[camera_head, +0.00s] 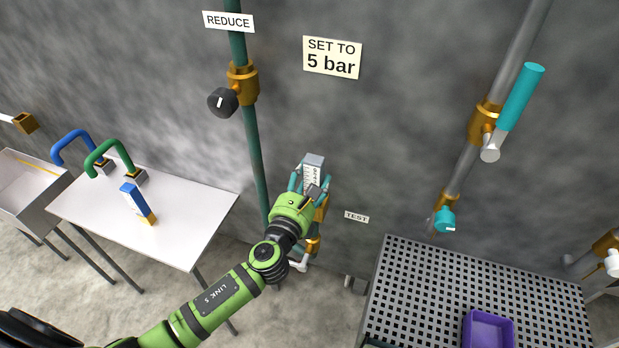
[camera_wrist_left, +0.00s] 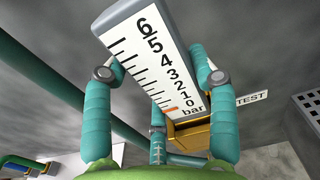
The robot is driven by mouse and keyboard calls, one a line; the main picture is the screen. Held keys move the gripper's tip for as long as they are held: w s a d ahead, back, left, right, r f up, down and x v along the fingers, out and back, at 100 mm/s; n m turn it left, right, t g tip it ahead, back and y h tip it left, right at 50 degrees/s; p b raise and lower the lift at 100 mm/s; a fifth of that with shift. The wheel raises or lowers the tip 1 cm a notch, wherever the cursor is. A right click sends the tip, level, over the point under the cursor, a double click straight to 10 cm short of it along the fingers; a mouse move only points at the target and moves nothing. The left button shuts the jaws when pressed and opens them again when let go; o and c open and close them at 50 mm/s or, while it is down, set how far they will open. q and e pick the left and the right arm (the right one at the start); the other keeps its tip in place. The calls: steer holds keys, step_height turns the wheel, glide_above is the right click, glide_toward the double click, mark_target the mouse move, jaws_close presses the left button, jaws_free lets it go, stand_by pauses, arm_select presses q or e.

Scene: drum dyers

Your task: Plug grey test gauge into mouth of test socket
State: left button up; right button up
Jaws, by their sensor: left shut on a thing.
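The grey test gauge (camera_head: 314,165) is a grey block with a white scale face marked 0 to 6 bar. An orange mark sits near 0 in the left wrist view (camera_wrist_left: 158,65). My left gripper (camera_head: 311,184) is shut on it, with teal fingers on both sides, as the left wrist view also shows (camera_wrist_left: 161,76). The brass test socket (camera_head: 321,211) is on the pipework just behind the gripper, partly hidden by it. In the left wrist view, brass (camera_wrist_left: 190,136) shows right behind the gauge's 0 end. I cannot tell whether they touch. My right gripper is not in view.
A TEST label (camera_head: 357,217) is on the wall right of the socket. A green pipe (camera_head: 253,150) with a black knob (camera_head: 222,102) runs down at left. A white table (camera_head: 190,215) holds hooked handles and a blue block. A perforated bench (camera_head: 400,300) carries a purple tray (camera_head: 488,318).

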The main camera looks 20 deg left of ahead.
arm_select(q)
steer(key=shift+f, duration=0.1)
steer(key=o, duration=1.2)
steer(key=shift+f, duration=0.1)
steer(key=shift+s, duration=0.15)
steer(key=s, duration=1.1)
steer(key=shift+s+a, duration=0.25)
steer(key=shift+s, duration=0.15)
